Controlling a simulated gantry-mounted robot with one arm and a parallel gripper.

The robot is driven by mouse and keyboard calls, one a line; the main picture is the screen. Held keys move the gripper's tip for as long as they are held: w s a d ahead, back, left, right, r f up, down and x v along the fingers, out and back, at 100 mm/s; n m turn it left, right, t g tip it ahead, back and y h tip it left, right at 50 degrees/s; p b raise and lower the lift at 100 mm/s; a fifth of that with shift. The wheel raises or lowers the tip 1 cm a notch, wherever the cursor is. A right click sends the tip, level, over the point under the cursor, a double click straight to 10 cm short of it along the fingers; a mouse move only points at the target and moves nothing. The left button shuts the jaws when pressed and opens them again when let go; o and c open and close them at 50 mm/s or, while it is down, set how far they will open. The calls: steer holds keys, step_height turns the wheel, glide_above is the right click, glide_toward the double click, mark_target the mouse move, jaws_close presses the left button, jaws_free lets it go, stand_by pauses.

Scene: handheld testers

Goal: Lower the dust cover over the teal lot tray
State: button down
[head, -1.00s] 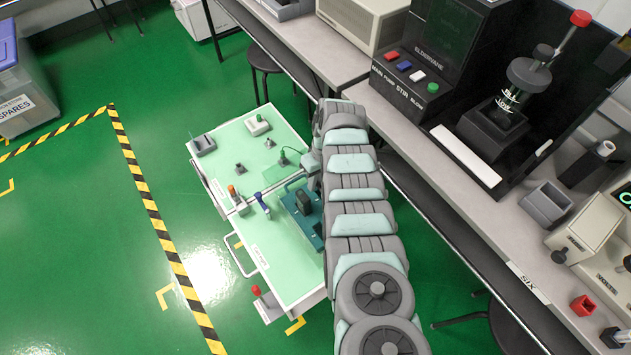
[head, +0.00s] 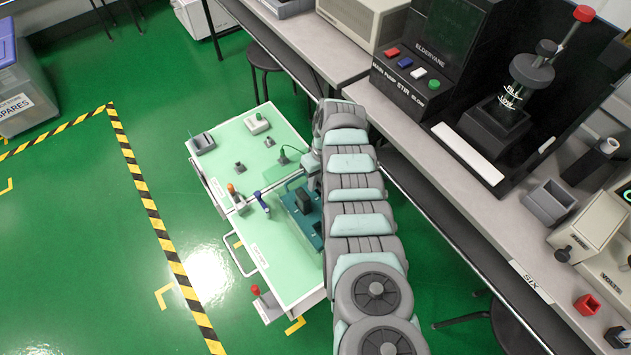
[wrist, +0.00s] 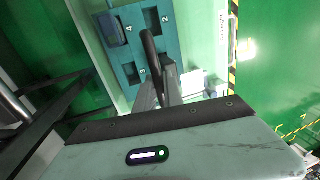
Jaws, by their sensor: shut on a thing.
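The teal lot tray (head: 308,232) lies on the pale green top of the white cart, partly hidden by my arm in the head view. In the wrist view the tray (wrist: 172,44) shows white numerals and dark holes, and a dark blue-grey block (wrist: 110,30) stands on it. My gripper (wrist: 158,84) is shut on a dark rounded bar (wrist: 149,48) that slants up across the tray. I cannot tell if this bar belongs to the dust cover. In the head view my arm hides most of the gripper.
The cart (head: 250,135) also carries a white button box (head: 257,123), a grey bin (head: 203,143) and small upright parts. A grey bench (head: 450,190) with instruments runs close along the right. Open green floor with striped tape (head: 150,205) lies left.

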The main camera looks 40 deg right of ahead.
steer(key=shift+f, duration=0.2)
steer(key=c, duration=1.4)
jaws_free()
steer(key=shift+o, duration=0.2)
step_height(320, 180, up, 11)
steer(key=d+p, duration=0.2)
steer(key=p, duration=0.3)
steer(key=shift+s+f, duration=0.15)
